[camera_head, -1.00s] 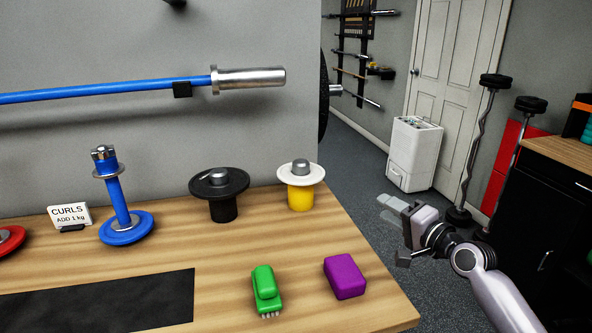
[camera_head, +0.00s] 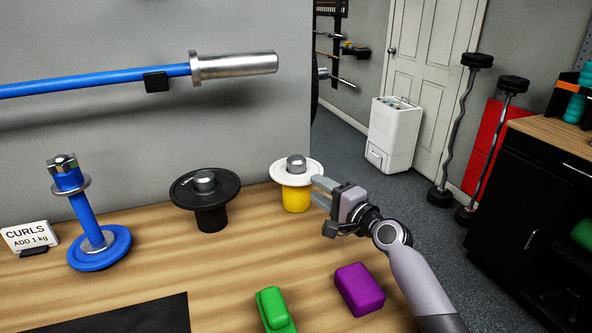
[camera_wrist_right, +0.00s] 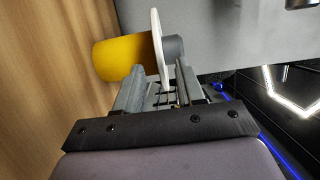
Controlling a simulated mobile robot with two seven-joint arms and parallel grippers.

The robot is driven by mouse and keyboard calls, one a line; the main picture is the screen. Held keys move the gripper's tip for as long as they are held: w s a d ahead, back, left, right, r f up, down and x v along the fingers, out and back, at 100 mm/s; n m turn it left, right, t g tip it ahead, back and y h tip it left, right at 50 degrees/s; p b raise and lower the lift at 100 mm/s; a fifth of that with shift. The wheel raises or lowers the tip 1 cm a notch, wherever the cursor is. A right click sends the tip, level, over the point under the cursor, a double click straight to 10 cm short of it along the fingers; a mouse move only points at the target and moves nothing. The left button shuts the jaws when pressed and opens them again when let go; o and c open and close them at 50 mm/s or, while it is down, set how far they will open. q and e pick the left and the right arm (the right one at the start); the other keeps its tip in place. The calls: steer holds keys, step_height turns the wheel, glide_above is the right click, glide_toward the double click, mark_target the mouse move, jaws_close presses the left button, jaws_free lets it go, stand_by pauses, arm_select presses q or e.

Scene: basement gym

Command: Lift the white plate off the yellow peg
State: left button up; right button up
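The white plate (camera_head: 280,174) lies flat on top of the yellow peg (camera_head: 295,199), with the peg's grey tip standing up through its middle. My right gripper (camera_head: 317,190) is at the plate's right rim, reaching in from the right. In the right wrist view the white plate (camera_wrist_right: 158,40) shows edge-on, its rim between the two open fingers (camera_wrist_right: 158,90), with a gap on each side. The yellow peg (camera_wrist_right: 122,58) is beyond one finger in that view. My left gripper is in neither view.
A black peg with a black plate (camera_head: 183,195) stands left of the yellow peg. A purple block (camera_head: 360,289) and a green brush (camera_head: 273,308) lie nearer. A blue dumbbell (camera_head: 100,255) stands upright at the left. A barbell (camera_head: 235,65) hangs on the wall behind.

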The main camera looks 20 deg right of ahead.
steer(key=shift+x, duration=1.95)
steer(key=shift+d, duration=0.15)
jaws_close()
steer(key=shift+r, duration=0.15)
steer(key=shift+r, duration=0.1)
steer(key=shift+r, duration=0.3)
step_height(320, 180, up, 19)
steer(key=p, duration=0.3)
glide_above(310, 183)
steer(key=shift+s+d+r, duration=0.1)
steer(key=shift+s, duration=0.1)
